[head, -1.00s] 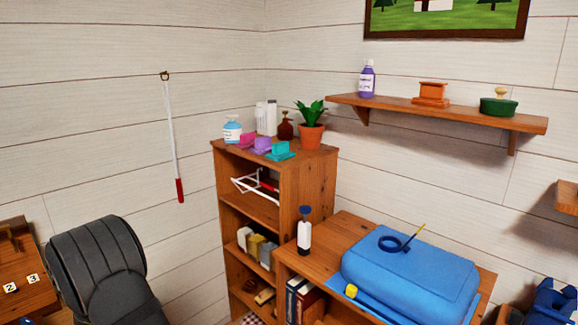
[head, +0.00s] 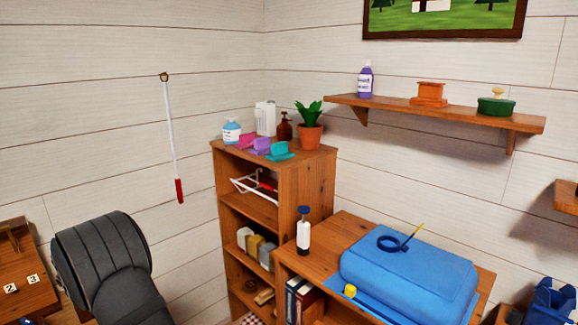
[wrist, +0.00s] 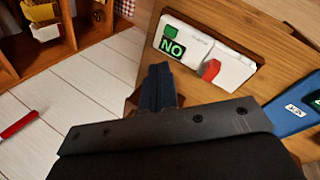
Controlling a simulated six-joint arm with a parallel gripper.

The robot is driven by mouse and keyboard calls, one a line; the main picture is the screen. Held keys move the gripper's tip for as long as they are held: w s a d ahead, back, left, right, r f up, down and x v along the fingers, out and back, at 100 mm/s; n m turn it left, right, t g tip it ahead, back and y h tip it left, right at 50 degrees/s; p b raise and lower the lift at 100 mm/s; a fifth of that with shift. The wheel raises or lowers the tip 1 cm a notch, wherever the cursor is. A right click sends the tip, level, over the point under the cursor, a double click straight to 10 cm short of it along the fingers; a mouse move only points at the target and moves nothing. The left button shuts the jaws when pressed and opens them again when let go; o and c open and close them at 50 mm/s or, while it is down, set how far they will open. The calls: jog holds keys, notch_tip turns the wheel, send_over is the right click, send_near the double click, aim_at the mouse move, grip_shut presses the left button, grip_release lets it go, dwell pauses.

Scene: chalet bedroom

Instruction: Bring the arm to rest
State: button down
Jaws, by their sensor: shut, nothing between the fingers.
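My gripper (wrist: 160,70) shows in the wrist view as two dark fingers close together, shut and empty. It points toward a white panel (wrist: 222,58) with a green "NO" label and a red piece on a wooden surface (wrist: 148,38). The fingertips appear just short of the panel's lower left edge; whether they touch anything cannot be told. The fingers are not visible in the head view.
A wooden bookcase (head: 318,190) holds bottles, colored pieces and a potted plant (head: 309,130). Beside it, a lower cabinet (head: 330,250) carries a bottle (head: 303,232) and a blue case (head: 410,275). A wall shelf (head: 440,113) juts out at right. A red-ended rod (head: 173,140) hangs on the wall.

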jog(key=s+a+f+m+g+y, duration=0.2)
jog(key=s+a+m+g, duration=0.25)
jog(key=a+m, duration=0.2)
notch_tip(320, 180, up, 10)
jog(key=w+d+t+y, duration=0.1)
jog(key=w+d+y, duration=0.1)
jog(key=d, duration=0.5)
jog(key=shift+d+f, duration=0.25)
jog(key=shift+f, duration=0.05)
jog(key=shift+a, duration=0.1)
